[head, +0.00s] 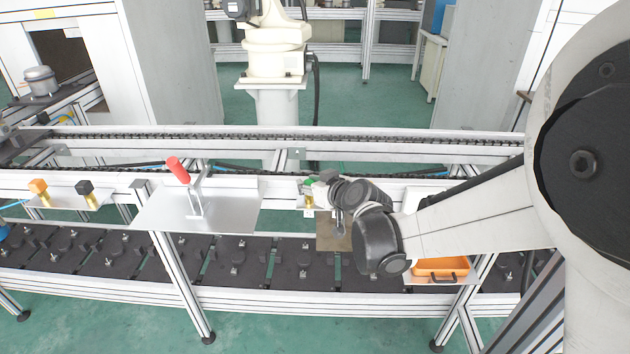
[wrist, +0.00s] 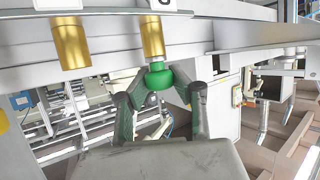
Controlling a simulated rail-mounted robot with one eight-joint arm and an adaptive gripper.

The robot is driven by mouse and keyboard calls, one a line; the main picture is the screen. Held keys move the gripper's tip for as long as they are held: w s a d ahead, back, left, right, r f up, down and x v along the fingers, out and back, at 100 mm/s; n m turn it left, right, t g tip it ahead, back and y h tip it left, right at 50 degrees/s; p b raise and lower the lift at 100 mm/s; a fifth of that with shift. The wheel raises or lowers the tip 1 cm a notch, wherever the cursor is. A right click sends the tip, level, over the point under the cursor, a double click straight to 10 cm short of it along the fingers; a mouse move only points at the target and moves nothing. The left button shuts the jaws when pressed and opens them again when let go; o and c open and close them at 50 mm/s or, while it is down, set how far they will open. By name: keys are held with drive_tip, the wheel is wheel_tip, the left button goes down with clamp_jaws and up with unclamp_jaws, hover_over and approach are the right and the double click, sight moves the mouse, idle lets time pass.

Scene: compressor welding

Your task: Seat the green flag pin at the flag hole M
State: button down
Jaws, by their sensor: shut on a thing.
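The green flag pin (wrist: 158,76) is between the fingertips of my gripper (wrist: 160,84) in the wrist view. Its green head meets a brass cylinder (wrist: 152,38) at a pale ledge; I cannot tell whether the brass is part of the pin or a socket. A label with a partly cut-off letter, looking like G, is beside that cylinder. In the head view the green head (head: 308,182) shows just left of my gripper (head: 322,181), above a small shelf. My gripper is shut on the pin. No mark M is legible, so I cannot identify hole M.
A second brass cylinder (wrist: 71,44) stands beside the first. A red-handled clamp (head: 178,170) stands on a metal plate (head: 235,212).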

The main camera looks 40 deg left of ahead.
sight(309, 182)
drive_tip(key=c, duration=2.2)
unclamp_jaws()
clamp_jaws()
drive_tip(key=shift+r, duration=0.45)
drive_tip(key=shift+r+p, duration=1.55)
drive_tip(key=shift+r, duration=0.95)
